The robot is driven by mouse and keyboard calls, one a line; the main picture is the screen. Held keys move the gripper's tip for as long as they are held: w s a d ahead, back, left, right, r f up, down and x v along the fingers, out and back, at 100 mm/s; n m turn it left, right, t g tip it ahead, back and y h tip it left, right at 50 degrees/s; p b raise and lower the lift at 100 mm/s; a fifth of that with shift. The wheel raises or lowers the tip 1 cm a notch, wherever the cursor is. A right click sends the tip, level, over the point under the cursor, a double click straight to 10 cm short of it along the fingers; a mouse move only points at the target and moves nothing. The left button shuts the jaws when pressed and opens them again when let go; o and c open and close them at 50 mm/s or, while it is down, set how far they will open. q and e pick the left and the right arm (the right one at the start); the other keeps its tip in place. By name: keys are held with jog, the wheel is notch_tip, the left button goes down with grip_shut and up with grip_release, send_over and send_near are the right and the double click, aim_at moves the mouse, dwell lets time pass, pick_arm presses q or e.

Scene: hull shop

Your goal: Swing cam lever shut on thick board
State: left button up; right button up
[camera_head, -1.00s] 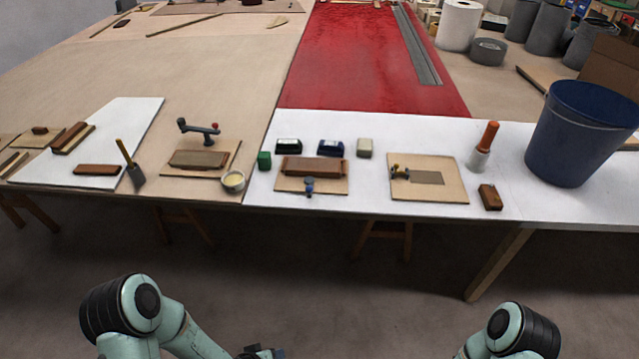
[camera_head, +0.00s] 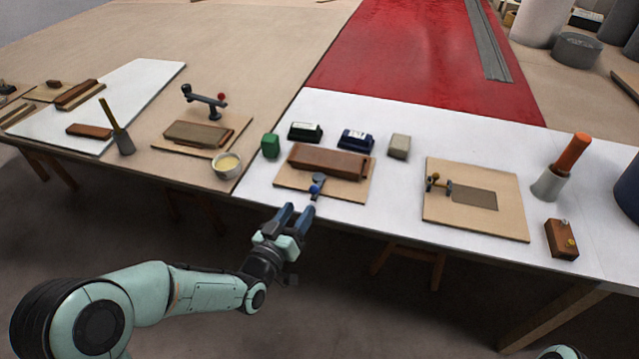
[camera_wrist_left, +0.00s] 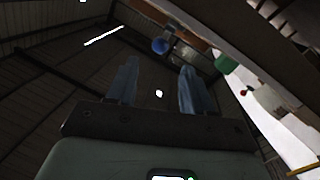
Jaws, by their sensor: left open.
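A thick red-brown board (camera_head: 328,158) lies on a tan base plate (camera_head: 348,190) at the front edge of the white table. A small cam lever with a blue ball knob (camera_head: 314,190) sits at the front of this plate and points toward me. My left gripper (camera_head: 294,211) is open and empty, just in front of the table edge, near the knob but apart from it. In the left wrist view the blue knob (camera_wrist_left: 159,46) shows beyond the two spread fingers (camera_wrist_left: 160,88). My right gripper is out of view.
A red-knobbed lever (camera_head: 205,98) stands behind a brown board (camera_head: 197,134) at left, with a cup (camera_head: 227,165) nearby. A green block (camera_head: 270,146) and dark blocks (camera_head: 305,131) sit near the thick board. At right are a brass clamp plate (camera_head: 515,203) and a wooden block (camera_head: 561,239).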

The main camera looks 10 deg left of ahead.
aim_at(316, 186)
pick_arm(q)
jog(key=w, duration=0.3)
jog(key=w+d, duration=0.1)
jog(key=w, duration=0.3)
jog(key=w+d+b, duration=0.1)
jog(key=w, duration=0.2)
jog(key=shift+w, duration=0.3)
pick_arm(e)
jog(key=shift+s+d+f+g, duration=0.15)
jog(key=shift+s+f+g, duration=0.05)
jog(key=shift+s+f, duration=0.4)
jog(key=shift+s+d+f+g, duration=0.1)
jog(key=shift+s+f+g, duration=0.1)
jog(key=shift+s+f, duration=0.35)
pick_arm(q)
grip_shut()
jog(key=shift+f, duration=0.1)
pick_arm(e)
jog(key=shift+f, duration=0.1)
